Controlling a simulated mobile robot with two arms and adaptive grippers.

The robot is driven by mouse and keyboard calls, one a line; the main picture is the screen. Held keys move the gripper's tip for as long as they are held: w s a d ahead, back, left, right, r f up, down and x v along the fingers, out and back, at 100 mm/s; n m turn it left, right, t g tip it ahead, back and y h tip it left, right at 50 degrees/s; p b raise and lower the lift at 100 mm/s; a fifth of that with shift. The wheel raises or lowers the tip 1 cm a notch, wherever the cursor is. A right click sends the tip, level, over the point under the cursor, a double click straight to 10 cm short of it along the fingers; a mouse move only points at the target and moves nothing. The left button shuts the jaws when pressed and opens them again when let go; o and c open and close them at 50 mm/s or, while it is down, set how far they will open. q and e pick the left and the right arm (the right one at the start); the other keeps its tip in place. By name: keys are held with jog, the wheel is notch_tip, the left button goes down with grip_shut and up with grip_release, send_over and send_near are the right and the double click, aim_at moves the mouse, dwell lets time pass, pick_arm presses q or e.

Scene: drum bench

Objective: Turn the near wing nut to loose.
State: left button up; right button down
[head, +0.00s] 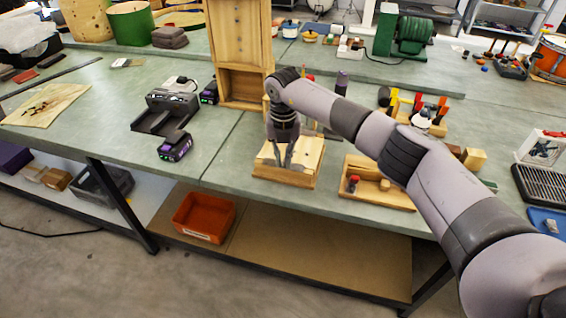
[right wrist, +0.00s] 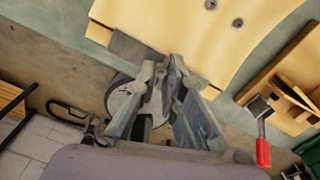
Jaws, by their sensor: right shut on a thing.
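A pale wooden block (head: 309,152) stands near the front edge of the green bench. My right gripper (head: 286,164) comes down from above onto its near part. In the right wrist view the gripper (right wrist: 170,75) has its fingers close together at the tips, at the edge of the wooden block (right wrist: 195,30). It is shut on the near wing nut, which is mostly hidden between the fingers; its turn angle cannot be told. Two small dark round fittings (right wrist: 238,22) show on the block's top. My left gripper is not in view.
A wooden tray (head: 365,193) with a red-topped part is right of the block. A battery (head: 175,146) and a black charger (head: 165,112) lie to the left. A tall wooden cabinet (head: 238,45) stands behind. An orange bin (head: 204,216) is on the shelf below. Bench between battery and block is clear.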

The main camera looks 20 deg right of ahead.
jog(key=n+b, duration=0.3)
jog(key=n, duration=0.1)
jog(key=shift+d+f+n, duration=0.1)
jog(key=shift+f+n, duration=0.05)
jog(key=shift+n, duration=0.15)
jog(key=n+b, duration=0.2)
jog(key=n, duration=0.2)
jog(key=shift+n, duration=0.3)
jog(key=n+b, duration=0.2)
jog(key=n, duration=0.3)
jog(key=shift+r+n+b, duration=0.2)
jog(key=shift+n+b, duration=0.2)
jog(key=shift+n, duration=2.1)
jog(key=c, duration=1.7)
grip_release()
jog(key=shift+o, duration=0.2)
notch_tip(320, 180, up, 12)
